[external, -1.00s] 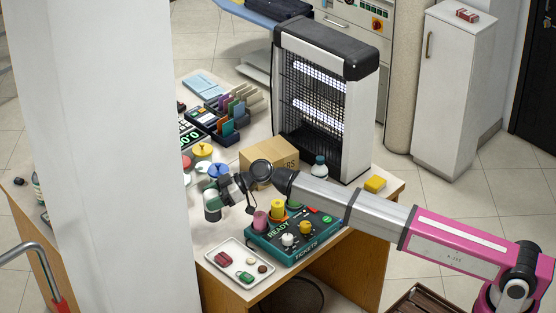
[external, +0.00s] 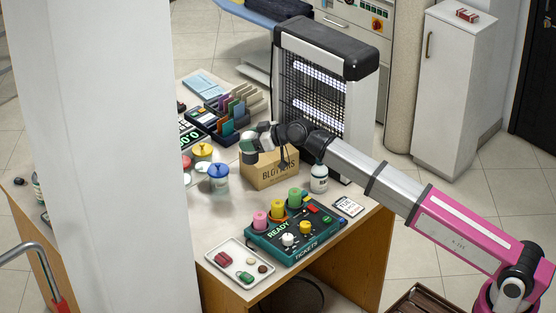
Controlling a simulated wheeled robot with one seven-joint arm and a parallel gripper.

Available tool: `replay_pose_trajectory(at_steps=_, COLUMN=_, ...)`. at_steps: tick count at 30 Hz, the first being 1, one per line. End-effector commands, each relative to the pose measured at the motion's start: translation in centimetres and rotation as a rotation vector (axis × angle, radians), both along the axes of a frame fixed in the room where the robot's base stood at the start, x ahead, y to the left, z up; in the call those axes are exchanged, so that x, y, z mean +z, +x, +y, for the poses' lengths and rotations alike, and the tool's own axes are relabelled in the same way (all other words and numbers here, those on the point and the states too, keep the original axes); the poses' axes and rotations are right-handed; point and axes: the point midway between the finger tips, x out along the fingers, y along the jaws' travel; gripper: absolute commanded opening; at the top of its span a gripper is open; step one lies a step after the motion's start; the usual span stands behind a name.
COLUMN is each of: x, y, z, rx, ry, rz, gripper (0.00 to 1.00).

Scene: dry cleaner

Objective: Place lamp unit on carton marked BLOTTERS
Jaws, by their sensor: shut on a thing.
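The carton marked BLOTTERS (external: 268,176) is a brown box on the table, in front of the tall black-and-white device with glowing tubes. My gripper (external: 256,146) is shut on a small pale and dark-green piece (external: 249,157), which appears to be the lamp unit. The gripper and the piece are over the carton's left part as seen in the picture. They cover part of its top, and I cannot tell whether the piece touches it.
The tall device (external: 362,117) stands close behind the carton. A white bottle (external: 319,184) stands at its right, a blue-lidded tub (external: 218,184) at its left. The green ticket panel (external: 262,233) with coloured cylinders and a white tray (external: 228,279) lie in front.

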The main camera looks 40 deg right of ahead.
Motion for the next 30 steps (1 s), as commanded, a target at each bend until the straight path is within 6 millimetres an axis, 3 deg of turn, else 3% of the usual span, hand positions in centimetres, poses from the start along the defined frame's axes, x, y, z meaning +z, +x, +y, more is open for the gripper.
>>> replay_pose_trajectory(at_steps=3, x=1.5, y=0.3, z=-3.4, rx=-0.083, ry=-0.001, rz=-0.002, gripper=0.30)
replay_pose_trajectory(at_steps=10, x=2.4, y=0.8, z=-6.3, rx=-0.152, ry=0.000, rz=0.001, gripper=0.30)
replay_pose_trajectory(at_steps=24, x=-2.7, y=5.9, z=-13.2, rx=-0.155, ry=0.000, rz=0.003, gripper=0.30)
replay_pose_trajectory(at_steps=30, x=-4.1, y=7.3, z=-15.1, rx=-0.153, ry=0.001, rz=0.002, gripper=0.30)
